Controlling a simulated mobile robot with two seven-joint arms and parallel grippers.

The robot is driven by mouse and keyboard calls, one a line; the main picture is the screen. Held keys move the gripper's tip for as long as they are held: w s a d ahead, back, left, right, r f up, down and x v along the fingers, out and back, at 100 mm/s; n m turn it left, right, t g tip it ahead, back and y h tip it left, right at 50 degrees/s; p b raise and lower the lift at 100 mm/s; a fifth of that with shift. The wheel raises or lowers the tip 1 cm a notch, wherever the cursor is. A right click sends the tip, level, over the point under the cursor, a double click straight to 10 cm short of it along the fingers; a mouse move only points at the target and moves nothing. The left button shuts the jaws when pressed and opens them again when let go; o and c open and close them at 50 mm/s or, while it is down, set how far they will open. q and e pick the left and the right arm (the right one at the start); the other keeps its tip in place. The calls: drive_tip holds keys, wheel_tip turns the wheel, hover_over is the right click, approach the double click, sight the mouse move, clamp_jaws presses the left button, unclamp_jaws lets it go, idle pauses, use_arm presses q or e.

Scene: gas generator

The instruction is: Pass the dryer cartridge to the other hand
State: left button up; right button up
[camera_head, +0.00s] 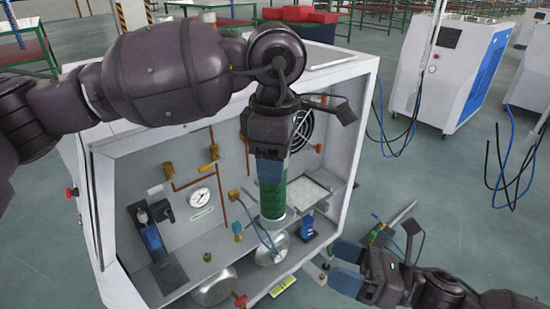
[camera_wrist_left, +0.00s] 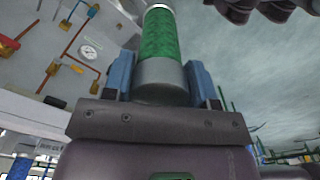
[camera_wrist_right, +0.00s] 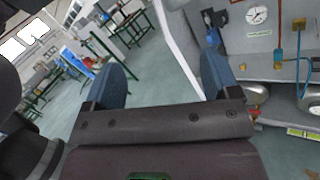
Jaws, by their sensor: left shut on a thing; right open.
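The dryer cartridge (camera_head: 272,197) is a green cylinder with light grey ends. In the head view it hangs upright in front of the open cabinet, below my left gripper (camera_head: 271,165). My left gripper is shut on its upper end; in the left wrist view the cartridge (camera_wrist_left: 165,45) stands between the blue fingers (camera_wrist_left: 160,85). My right gripper (camera_head: 348,266) is open and empty at the lower right, apart from the cartridge. In the right wrist view, the right gripper's blue fingers (camera_wrist_right: 163,80) are spread wide with nothing between them.
The white open cabinet (camera_head: 364,120) holds copper pipes, a pressure gauge (camera_head: 200,197), a fan (camera_head: 303,130) and a blue fitting (camera_head: 307,227). Round metal parts (camera_head: 215,290) sit at its lower front edge. White machines (camera_head: 455,60) with hanging cables stand at the back right. Open floor lies right of the cabinet.

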drive_tip(key=s+d+f+n+t+h, duration=0.1)
drive_tip(key=s+d+f+n+h, duration=0.2)
drive_tip(key=f+n+h, duration=0.3)
drive_tip(key=s+d+f+n+t+h, duration=0.1)
drive_tip(key=s+d+f+n+h, duration=0.3)
drive_tip(key=f+n, duration=0.6)
drive_tip(key=s+d+f+n+t+h, duration=0.1)
drive_tip(key=s+d+f+n+h, duration=0.3)
drive_tip(key=n, duration=0.8)
drive_tip(key=shift+d+f+h, duration=1.25)
drive_tip(key=shift+f+h, duration=0.75)
drive_tip(key=shift+f, duration=0.2)
